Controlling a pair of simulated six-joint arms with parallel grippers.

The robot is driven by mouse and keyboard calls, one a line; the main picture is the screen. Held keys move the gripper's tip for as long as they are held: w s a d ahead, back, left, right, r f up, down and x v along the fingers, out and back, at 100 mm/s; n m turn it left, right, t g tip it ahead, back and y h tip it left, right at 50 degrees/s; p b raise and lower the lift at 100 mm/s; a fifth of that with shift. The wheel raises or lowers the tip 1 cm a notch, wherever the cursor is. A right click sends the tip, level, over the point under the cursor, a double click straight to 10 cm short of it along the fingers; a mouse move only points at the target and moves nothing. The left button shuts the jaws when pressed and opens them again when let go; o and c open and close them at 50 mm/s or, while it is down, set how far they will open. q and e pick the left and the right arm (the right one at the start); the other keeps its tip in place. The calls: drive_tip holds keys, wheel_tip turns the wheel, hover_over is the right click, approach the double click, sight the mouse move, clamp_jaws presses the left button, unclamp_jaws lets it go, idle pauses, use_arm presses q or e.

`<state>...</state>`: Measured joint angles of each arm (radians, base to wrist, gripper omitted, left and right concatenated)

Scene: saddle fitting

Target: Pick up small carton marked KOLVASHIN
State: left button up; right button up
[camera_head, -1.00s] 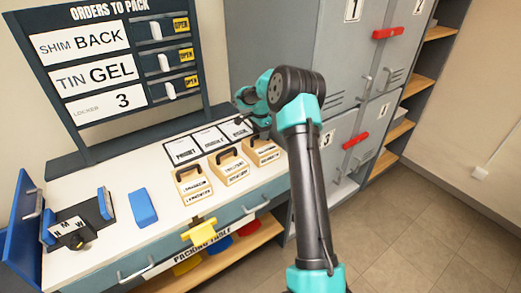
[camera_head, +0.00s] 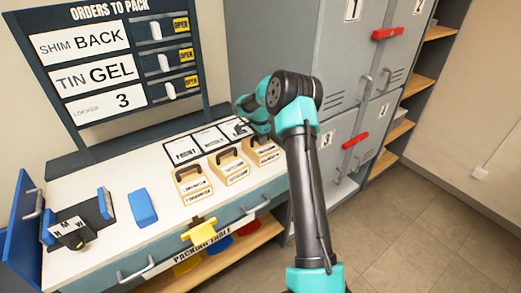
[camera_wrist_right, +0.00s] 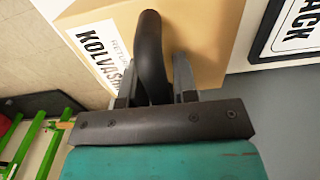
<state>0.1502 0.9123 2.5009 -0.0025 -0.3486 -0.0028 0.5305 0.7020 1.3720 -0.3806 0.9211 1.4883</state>
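The small carton marked KOLVASHIN is tan with a white label and a black arched handle. It fills the top of the right wrist view (camera_wrist_right: 205,30), and the label's last letters are hidden. It appears to be the rightmost of three handled cartons on the table in the head view (camera_head: 263,158). My left gripper is not in view.
Two similar cartons, the middle one (camera_head: 234,172) and the left one (camera_head: 194,190), stand close beside it. Three marked placards (camera_head: 210,139) lie behind them. Grey lockers (camera_head: 345,140) stand close on the right. A blue block (camera_head: 142,207) lies on the table's left part.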

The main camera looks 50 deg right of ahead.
clamp_jaws()
drive_tip(key=shift+r, duration=0.15)
idle(0.4)
wheel_tip(320, 180, up, 10)
drive_tip(key=shift+f, duration=0.1)
idle(0.3)
idle(0.4)
